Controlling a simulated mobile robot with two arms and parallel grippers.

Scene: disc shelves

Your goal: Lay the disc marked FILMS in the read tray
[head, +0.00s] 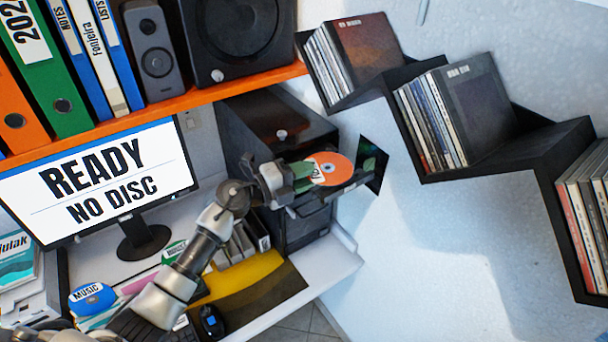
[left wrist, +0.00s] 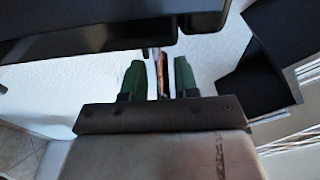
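An orange disc (head: 335,169) with a white label is at my left gripper (head: 305,172) in the head view. The green fingers cover part of the label, so its word cannot be fully read. The left wrist view shows the disc edge-on (left wrist: 161,72) between the two green fingers of my left gripper (left wrist: 159,70). The disc is held off the desk, in front of the wall and beside the black computer tower (head: 268,118). My right gripper is not in view.
The monitor (head: 105,180) reads READY NO DISC. A blue disc marked MUSIC (head: 92,298) lies at the desk's lower left. Black zigzag wall shelves (head: 545,150) with upright cases stand to the right. An orange shelf (head: 160,108) with binders and speakers hangs above.

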